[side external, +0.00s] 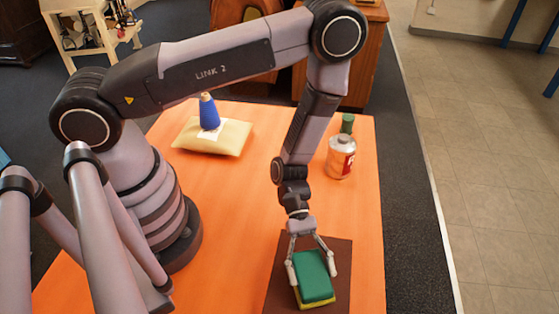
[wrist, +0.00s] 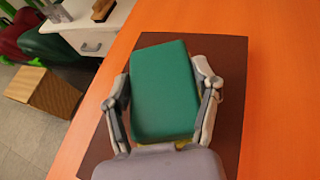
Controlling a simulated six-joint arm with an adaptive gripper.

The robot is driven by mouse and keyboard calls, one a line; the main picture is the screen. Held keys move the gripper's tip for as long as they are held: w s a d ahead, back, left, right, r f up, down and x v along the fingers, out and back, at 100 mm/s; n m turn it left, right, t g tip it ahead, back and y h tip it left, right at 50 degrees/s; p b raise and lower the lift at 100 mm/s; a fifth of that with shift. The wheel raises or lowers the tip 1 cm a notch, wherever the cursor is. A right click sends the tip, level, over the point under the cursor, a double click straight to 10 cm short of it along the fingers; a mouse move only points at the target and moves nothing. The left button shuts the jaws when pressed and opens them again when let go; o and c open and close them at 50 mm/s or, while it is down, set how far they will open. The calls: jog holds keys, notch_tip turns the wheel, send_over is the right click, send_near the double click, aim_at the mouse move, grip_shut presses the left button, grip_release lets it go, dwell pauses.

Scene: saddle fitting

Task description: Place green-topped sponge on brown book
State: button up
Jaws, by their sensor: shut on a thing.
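The sponge (side external: 314,272) has a green top and a yellow underside. It also shows in the wrist view (wrist: 163,92), between the two fingers. My gripper (side external: 313,276) points down and is shut on the sponge, one finger on each side. The brown book (side external: 284,279) lies flat near the front right of the orange table. In the wrist view the book (wrist: 233,75) shows around the sponge on several sides. The sponge is over the book, turned slightly against its edges. I cannot tell whether its underside touches the cover.
A cream cushion (side external: 232,138) with a blue cone-shaped thing (side external: 209,114) on it lies at the back left of the orange table (side external: 235,200). A bottle with a red label (side external: 341,158) and a green thing (side external: 347,123) stand at the back right. The table's middle is clear.

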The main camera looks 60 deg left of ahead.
jog(key=shift+f, duration=0.1)
jog(key=o, duration=1.2)
